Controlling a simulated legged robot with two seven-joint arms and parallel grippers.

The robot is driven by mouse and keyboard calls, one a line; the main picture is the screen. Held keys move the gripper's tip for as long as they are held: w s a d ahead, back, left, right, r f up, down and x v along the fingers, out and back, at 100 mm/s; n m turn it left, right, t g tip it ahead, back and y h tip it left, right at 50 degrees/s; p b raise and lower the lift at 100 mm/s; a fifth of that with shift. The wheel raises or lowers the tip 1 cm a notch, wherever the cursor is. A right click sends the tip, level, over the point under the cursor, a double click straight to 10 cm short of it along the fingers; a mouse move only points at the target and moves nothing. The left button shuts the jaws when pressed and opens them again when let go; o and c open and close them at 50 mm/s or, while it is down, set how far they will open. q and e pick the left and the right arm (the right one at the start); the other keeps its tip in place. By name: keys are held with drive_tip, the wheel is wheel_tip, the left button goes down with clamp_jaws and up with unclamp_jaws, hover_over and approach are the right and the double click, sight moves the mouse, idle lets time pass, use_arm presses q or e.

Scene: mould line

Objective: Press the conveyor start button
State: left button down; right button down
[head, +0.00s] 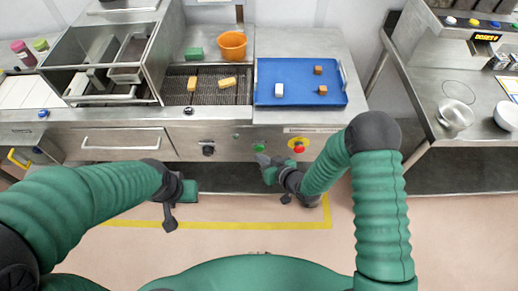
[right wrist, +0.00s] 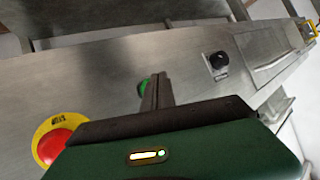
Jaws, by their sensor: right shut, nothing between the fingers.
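The green start button (head: 259,147) sits on the steel front panel in the head view. It also shows in the right wrist view (right wrist: 144,87), partly hidden behind my finger. My right gripper (head: 262,159) is shut and empty, its tips just at the green button; I cannot tell whether they touch it. In the right wrist view the closed fingers (right wrist: 158,90) point at the panel beside the button. My left gripper (head: 170,222) hangs low over the floor at the left; whether it is open or shut is unclear.
A red emergency stop on a yellow plate (head: 299,147) is close right of the green button. A black knob (head: 208,150) is to the left. Above are a conveyor (head: 207,98) with yellow blocks and a blue tray (head: 263,97) with small blocks.

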idle(0.3)
drive_tip(key=shift+w, duration=0.4)
